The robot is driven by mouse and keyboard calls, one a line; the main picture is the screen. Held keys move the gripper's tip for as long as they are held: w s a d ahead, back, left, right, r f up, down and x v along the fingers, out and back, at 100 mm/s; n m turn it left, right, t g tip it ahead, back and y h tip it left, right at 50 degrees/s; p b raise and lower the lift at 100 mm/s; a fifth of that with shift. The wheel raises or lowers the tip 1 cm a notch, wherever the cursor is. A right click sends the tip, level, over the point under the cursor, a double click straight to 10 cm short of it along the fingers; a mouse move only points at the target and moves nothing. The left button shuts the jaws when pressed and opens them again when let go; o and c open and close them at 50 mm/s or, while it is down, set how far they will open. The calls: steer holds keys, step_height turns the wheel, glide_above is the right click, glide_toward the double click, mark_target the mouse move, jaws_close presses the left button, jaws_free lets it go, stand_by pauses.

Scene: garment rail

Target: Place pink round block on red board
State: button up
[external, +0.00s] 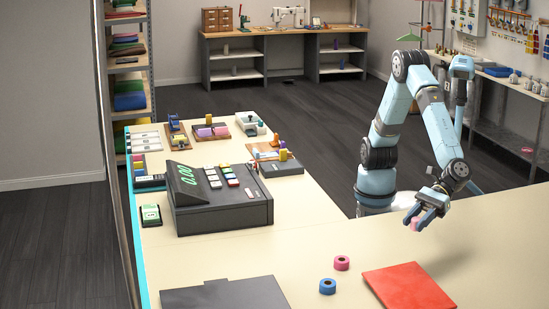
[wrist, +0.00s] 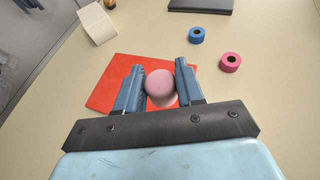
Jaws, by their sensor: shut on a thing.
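The pink round block (wrist: 161,84) is held between the two blue fingers of my gripper (wrist: 160,88) in the wrist view. In the external view my gripper (external: 417,222) is shut on the block (external: 415,224), above the table and behind the red board. The red board (external: 409,288) lies flat near the front right of the table. In the wrist view the red board (wrist: 104,93) shows below and beyond the fingers, partly hidden by them and the block.
A blue ring (external: 327,286) and a pink ring (external: 342,263) lie left of the board. A dark flat panel (external: 224,295) is at the front. A cash register (external: 220,205) stands farther back. The tabletop around the board is mostly clear.

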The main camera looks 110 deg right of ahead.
steer(key=w+a+f, duration=0.3)
steer(key=w+a, duration=0.1)
steer(key=a, duration=0.2)
glide_above(408, 289)
steer(key=f, duration=0.5)
steer(key=shift+s+d+f, duration=0.1)
steer(key=shift+s+d, duration=0.15)
steer(key=shift+d, duration=0.05)
steer(key=shift+w+a+f, duration=0.15)
steer(key=shift+a+f, duration=0.15)
steer(key=shift+f, duration=1.65)
steer(key=shift+f, duration=0.15)
steer(key=o, duration=1)
